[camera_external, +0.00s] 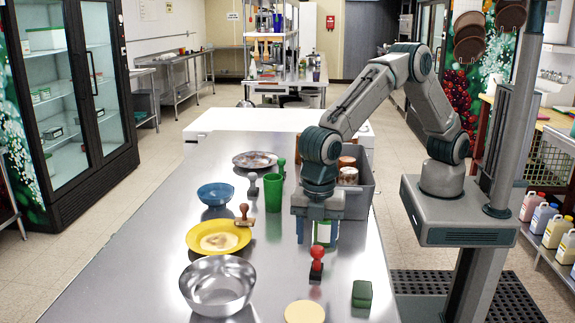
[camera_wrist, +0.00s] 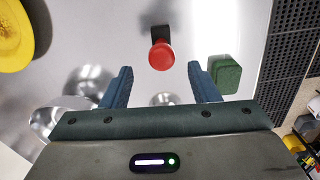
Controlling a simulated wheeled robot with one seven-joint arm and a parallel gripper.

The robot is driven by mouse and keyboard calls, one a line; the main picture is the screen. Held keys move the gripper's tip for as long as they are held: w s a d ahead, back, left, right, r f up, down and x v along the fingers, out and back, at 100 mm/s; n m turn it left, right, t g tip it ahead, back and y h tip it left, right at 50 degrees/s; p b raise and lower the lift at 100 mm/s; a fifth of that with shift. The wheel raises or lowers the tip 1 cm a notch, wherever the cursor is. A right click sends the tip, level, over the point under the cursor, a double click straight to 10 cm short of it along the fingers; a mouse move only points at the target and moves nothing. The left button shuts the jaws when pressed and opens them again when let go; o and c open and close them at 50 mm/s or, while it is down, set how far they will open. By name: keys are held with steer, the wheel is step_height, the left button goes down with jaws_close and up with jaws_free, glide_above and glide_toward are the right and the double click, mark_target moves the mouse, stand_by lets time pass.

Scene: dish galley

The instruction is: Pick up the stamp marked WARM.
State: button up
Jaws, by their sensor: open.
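Several stamps stand on the steel counter (camera_external: 150,290); I cannot read WARM on any. A red-handled stamp (camera_external: 317,261) with a dark base stands in front of my gripper (camera_external: 317,240). In the wrist view, its red knob (camera_wrist: 161,56) lies just beyond my gripper (camera_wrist: 160,71), roughly centred between the open, empty fingers. A brown-handled stamp (camera_external: 244,211) stands at the yellow plate's right edge. A grey stamp (camera_external: 252,184) and a green stamp (camera_external: 281,166) stand farther back.
A green block (camera_external: 362,293) lies right of the red stamp, a pale disc (camera_external: 304,312) nearer. Left are a yellow plate (camera_external: 202,245), blue bowl (camera_external: 215,194) and metal bowl (camera_external: 217,287). A green cup (camera_external: 273,193) and grey bin (camera_external: 361,199) stand behind. A white-and-green item (camera_external: 323,233) is partly hidden.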

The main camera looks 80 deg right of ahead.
mark_target(317, 269)
step_height(317, 269, down, 3)
steer(key=shift+r, duration=0.1)
steer(key=shift+s+d+f+p, duration=0.1)
steer(key=shift+f+p, duration=0.45)
steer(key=shift+f, duration=0.8)
steer(key=shift+s+d+f+p, duration=0.1)
steer(key=shift+f+p, duration=0.45)
steer(key=shift+f, duration=0.8)
steer(key=c, duration=1)
